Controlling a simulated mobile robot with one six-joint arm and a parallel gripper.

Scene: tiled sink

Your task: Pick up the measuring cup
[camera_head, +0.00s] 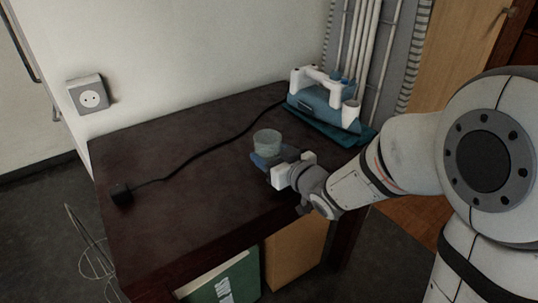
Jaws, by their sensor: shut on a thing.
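The measuring cup (267,141) is a small, pale, translucent cup on the dark table, or just above it; I cannot tell which. It looks upright. My gripper (266,158) reaches in from the right and is shut on the cup, with its blue fingertips at the cup's lower near side. The fingers hide the lower part of the cup.
The dark table (180,190) is mostly clear at left and front. A blue and white device (325,100) stands on a teal mat (364,136) at the back right. A black cable (205,152) runs from there to a plug (122,194). A wall socket (89,96) is at left.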

